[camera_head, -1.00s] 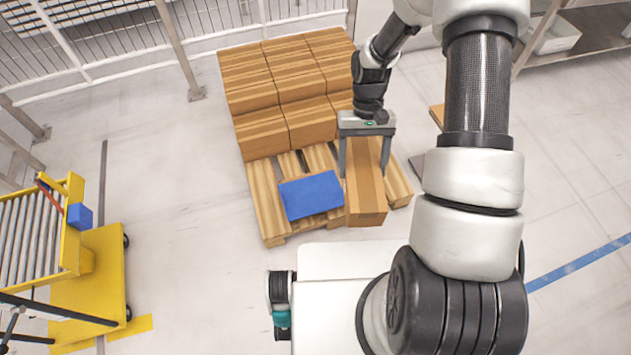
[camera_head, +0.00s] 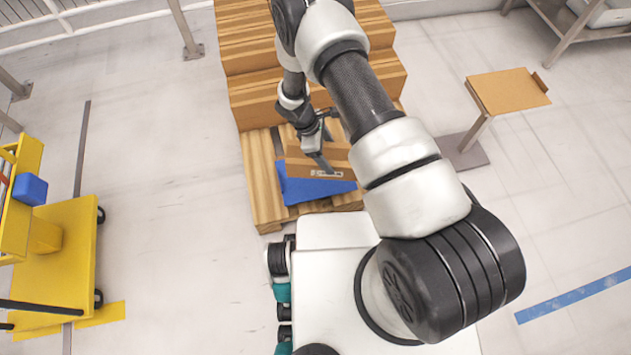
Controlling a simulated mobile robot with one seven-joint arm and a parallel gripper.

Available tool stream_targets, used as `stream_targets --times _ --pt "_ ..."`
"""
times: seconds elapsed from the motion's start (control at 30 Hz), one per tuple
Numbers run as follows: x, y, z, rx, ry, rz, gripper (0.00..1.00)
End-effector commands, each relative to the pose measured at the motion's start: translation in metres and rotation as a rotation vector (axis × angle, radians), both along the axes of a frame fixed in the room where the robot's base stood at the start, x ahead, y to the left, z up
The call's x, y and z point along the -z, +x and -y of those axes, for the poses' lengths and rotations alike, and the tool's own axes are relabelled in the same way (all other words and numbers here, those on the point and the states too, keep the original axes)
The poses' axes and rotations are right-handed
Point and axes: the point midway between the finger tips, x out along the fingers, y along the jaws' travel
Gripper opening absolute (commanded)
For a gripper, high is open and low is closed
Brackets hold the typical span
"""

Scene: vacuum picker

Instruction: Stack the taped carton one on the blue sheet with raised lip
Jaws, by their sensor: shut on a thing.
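The taped carton (camera_head: 300,169) is brown, with a small white label on its near side. It is over the blue sheet (camera_head: 295,190), whose left and front parts show around it. I cannot tell whether the carton touches the sheet. The sheet's raised lip is not clear from here. The sheet lies on the front of a wooden pallet (camera_head: 258,190). My gripper (camera_head: 322,150) is shut on the carton, with one finger showing against its near side. The other finger and part of the carton are hidden by my arm.
Stacked cartons (camera_head: 253,95) fill the back of the pallet. A small brown-topped stand (camera_head: 508,90) is on the right. A yellow cart (camera_head: 70,255) with a blue box (camera_head: 29,189) stands on the left. The floor between cart and pallet is clear.

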Motion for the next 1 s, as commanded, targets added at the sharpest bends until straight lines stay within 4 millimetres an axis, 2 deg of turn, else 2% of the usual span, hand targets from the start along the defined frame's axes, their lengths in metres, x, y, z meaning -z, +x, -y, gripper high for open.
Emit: stream_targets --times 0.03,0.13,0.3,0.53,0.83,1.0 --pt "0.030 0.001 -0.007 -0.083 -0.003 0.000 0.30" --pt "0.055 0.004 -0.017 -0.212 -0.002 0.000 0.30" --pt "0.078 0.006 -0.024 -0.316 -0.001 0.001 0.30" --pt "0.119 0.006 -0.024 -0.324 0.000 0.001 0.30" --pt "0.145 0.006 -0.024 -0.321 0.000 0.002 0.30" --pt "0.169 0.005 -0.024 -0.321 0.000 0.001 0.30"
